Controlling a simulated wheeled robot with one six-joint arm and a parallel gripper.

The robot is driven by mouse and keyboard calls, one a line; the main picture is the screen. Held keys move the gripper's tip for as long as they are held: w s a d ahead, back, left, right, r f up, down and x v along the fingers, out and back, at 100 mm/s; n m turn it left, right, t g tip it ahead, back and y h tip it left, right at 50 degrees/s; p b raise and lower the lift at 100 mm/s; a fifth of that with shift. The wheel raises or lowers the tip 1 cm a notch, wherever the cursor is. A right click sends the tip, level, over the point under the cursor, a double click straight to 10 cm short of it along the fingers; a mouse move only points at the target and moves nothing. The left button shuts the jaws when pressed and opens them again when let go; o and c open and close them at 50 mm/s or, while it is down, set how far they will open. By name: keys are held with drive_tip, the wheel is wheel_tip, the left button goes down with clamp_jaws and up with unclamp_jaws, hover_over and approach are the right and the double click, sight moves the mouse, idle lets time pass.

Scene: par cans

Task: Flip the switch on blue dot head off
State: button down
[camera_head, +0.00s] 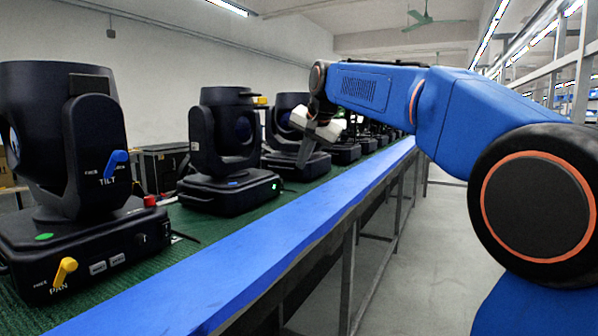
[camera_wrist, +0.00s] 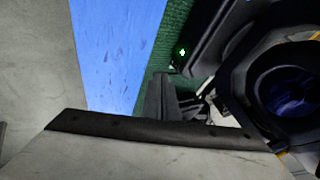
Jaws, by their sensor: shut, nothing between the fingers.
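The head with a small blue dot (camera_head: 232,184) on its base is a black par can (camera_head: 228,145), second from the left on the bench. A green light (camera_head: 275,186) glows on its base's right end. A yellow lever (camera_head: 261,100) shows at its upper right. I cannot make out its switch or the switch's position. My gripper (camera_head: 304,158) is shut and empty, to the right of this head in the picture and overlapping the one behind. In the wrist view, the dark fingers (camera_wrist: 160,92) lie near a black base with a green light (camera_wrist: 182,52).
A nearer head (camera_head: 75,130) has a green dot (camera_head: 44,236), a blue TILT lever (camera_head: 116,160) and a yellow PAN lever (camera_head: 64,270). More heads line the green bench top behind. The blue bench edge (camera_head: 240,270) is bare. The aisle floor (camera_head: 425,240) is clear.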

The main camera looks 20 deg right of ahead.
sight(281, 185)
drive_tip(key=shift+v, duration=0.85)
drive_tip(key=shift+f, duration=0.1)
drive_tip(key=shift+s+f, duration=0.1)
drive_tip(key=shift+f, duration=0.5)
drive_tip(key=x, duration=1)
drive_tip(key=shift+s+d+f, duration=0.15)
drive_tip(key=shift+d, duration=0.05)
drive_tip(key=shift+w+a+f, duration=0.2)
drive_tip(key=shift+w+a, duration=0.6)
drive_tip(key=shift+a, duration=0.05)
drive_tip(key=shift+w+a+f, duration=0.1)
drive_tip(key=shift+w+a, duration=0.45)
drive_tip(key=shift+w, duration=0.05)
